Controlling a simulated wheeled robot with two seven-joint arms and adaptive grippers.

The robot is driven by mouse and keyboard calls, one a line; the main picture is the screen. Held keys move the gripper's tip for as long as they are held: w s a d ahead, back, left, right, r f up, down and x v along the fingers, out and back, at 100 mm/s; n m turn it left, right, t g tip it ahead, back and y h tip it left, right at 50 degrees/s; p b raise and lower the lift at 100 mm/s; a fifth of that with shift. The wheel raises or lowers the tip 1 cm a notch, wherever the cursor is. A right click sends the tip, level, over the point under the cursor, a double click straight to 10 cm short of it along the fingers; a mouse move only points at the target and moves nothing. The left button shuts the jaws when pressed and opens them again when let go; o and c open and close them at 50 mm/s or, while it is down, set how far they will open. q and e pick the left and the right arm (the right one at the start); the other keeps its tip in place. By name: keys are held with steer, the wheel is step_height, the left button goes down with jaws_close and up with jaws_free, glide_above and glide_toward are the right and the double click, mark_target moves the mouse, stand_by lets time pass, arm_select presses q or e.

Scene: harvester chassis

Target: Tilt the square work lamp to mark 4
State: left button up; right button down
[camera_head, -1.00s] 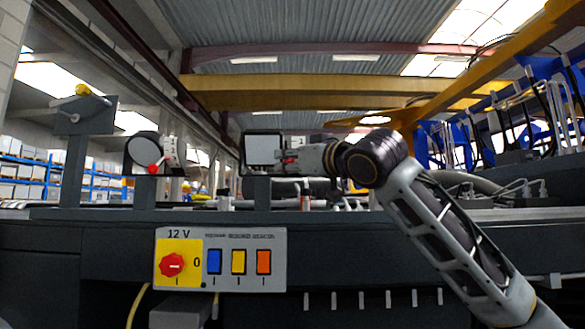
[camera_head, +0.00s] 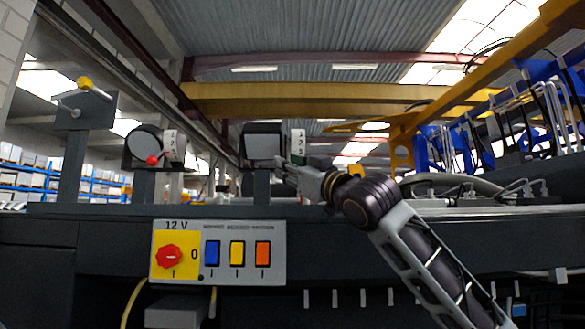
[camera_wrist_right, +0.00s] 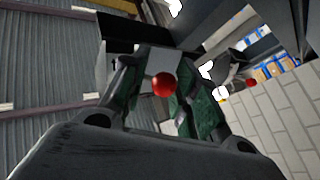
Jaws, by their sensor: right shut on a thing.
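The square work lamp (camera_head: 263,147) stands on a dark post on the chassis, its pale square face tilted. A white number plate (camera_head: 298,142) with marks is at its right side; its top digits show, the lower part is hidden by my gripper. My right gripper (camera_head: 284,165) is at the lamp's lower right. In the right wrist view, the lamp's red knob (camera_wrist_right: 163,84) sits between the green finger pads, and the gripper is shut on it. I cannot read which mark the lamp is at. My left gripper is not in view.
A round lamp (camera_head: 145,145) with its own red knob stands to the left. A 12 V switch panel (camera_head: 219,278) is on the chassis front below. A post with a yellow-tipped lever (camera_head: 84,83) is at far left. Hoses lie at right.

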steer(key=shift+w+a+f+n+y, duration=0.3)
steer(key=shift+a+f+n+y, duration=0.05)
steer(key=shift+f+n+y, duration=0.2)
steer(key=shift+w+f, duration=0.15)
steer(key=shift+w, duration=0.05)
steer(key=shift+w+d+f, duration=0.2)
steer(key=c, duration=1.5)
jaws_free()
steer(key=shift+o, duration=1.3)
steer(key=shift+w+a, duration=0.1)
steer(key=shift+w, duration=0.05)
steer(key=shift+r+h, duration=0.2)
steer(key=shift+h, duration=0.05)
